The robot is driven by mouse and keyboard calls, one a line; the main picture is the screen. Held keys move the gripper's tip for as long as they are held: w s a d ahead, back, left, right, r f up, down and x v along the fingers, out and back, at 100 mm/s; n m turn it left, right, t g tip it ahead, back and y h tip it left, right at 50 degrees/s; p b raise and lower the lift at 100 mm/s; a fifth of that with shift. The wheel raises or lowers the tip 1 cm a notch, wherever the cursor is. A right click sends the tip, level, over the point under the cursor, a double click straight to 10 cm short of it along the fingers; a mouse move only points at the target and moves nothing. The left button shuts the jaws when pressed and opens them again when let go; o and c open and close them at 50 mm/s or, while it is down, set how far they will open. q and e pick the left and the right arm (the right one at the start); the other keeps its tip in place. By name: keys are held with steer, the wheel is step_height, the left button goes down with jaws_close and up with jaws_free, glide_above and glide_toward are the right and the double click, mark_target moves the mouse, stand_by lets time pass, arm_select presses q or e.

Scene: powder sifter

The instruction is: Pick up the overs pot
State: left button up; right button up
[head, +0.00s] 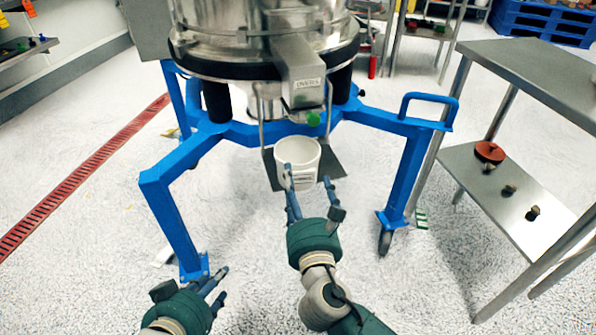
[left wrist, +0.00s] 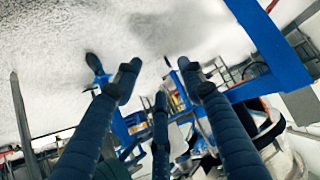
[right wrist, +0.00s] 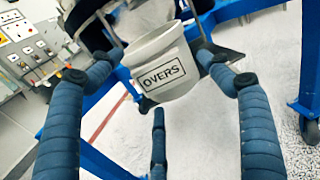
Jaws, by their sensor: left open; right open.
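The overs pot (head: 298,160) is a white pot on a dark shelf plate below the sifter's overs spout. In the right wrist view the pot (right wrist: 160,68) shows its "OVERS" label and lies ahead, between my spread fingers. My right gripper (head: 306,188) is open and empty, with its fingers just in front of the pot. It also shows in the right wrist view (right wrist: 158,85); I cannot tell whether any finger touches the pot. My left gripper (head: 218,284) is open and empty, low at the left near the blue frame's front foot. Its fingers also show in the left wrist view (left wrist: 160,80).
The steel sifter (head: 250,40) stands on a blue frame (head: 165,185) whose legs flank the pot. The overs spout (head: 300,75) hangs above the pot. A steel table (head: 545,70) with a lower shelf (head: 490,200) stands at right. The floor in front is clear.

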steer(key=shift+w, duration=0.65)
